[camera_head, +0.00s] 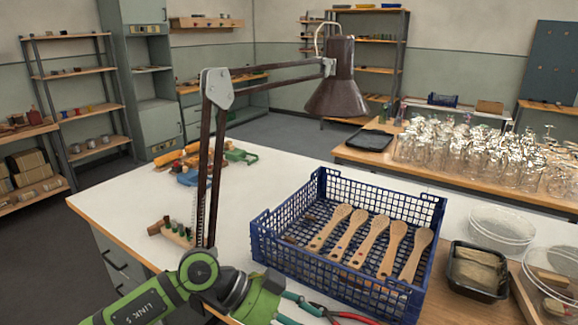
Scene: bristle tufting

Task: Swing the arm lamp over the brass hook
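The arm lamp has a dark brown cone shade (337,95) and a jointed brown arm (272,72) with a pale grey elbow plate (217,88). Its lower arm rises nearly upright from the left part of the white table, and its upper arm reaches right. The shade hangs open side down, above and behind the blue crate in the picture. I cannot make out the brass hook. My green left arm crosses the bottom left and hides the foot of the lamp. Neither gripper is in view, and no part of my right arm shows.
A blue mesh crate (262,232) holds several wooden brush handles. Teal-handled pliers (301,304) and a red-handled tool (350,317) lie in front. A black tray (478,271) and clear round dishes (502,228) stand right. Many glasses (480,150) fill the table behind. The white table (115,205) is bare at left.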

